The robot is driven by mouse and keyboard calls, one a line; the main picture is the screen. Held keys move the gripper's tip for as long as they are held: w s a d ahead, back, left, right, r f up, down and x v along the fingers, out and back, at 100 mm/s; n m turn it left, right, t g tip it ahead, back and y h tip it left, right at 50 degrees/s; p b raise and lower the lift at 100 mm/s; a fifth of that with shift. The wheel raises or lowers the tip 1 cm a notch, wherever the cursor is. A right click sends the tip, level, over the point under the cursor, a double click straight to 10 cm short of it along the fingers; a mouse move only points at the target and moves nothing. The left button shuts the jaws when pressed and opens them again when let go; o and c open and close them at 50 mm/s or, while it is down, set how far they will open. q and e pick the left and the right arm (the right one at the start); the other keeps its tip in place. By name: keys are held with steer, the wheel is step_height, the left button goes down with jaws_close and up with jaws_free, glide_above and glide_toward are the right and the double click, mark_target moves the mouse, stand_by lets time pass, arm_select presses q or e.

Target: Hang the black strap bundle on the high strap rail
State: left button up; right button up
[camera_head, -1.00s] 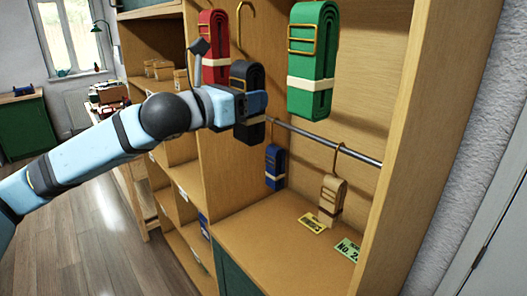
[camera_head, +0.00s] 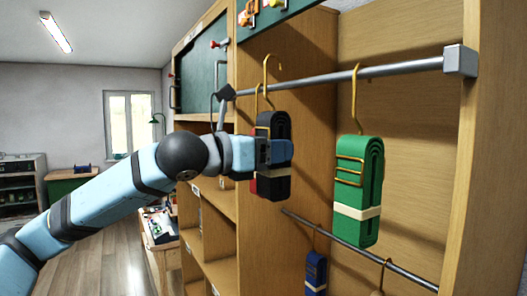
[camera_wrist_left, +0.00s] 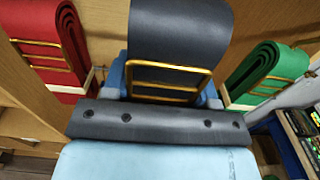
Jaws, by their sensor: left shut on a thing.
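The black strap bundle (camera_head: 273,186) is held upright by my left gripper (camera_head: 276,152), which is shut on it. Its brass hook (camera_head: 267,72) rises above the high strap rail (camera_head: 400,67) in the head view. I cannot tell whether the hook is in front of the rail or over it. In the left wrist view the black bundle (camera_wrist_left: 180,30) fills the top middle, with its brass buckle facing the camera. My right gripper is not in view.
A green bundle (camera_head: 358,190) hangs from the high rail to the right. A red bundle (camera_wrist_left: 60,50) is to the left, mostly hidden in the head view. A lower rail (camera_head: 400,272) carries a blue bundle (camera_head: 315,272). Rail between black and green is free.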

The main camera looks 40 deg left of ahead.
arm_select(q)
steer(key=shift+x, duration=1.1)
steer(key=w+f, duration=0.1)
steer(key=w+d+f+b, duration=0.1)
steer(key=f, duration=0.1)
steer(key=shift+w, duration=0.25)
steer(key=o, duration=1.1)
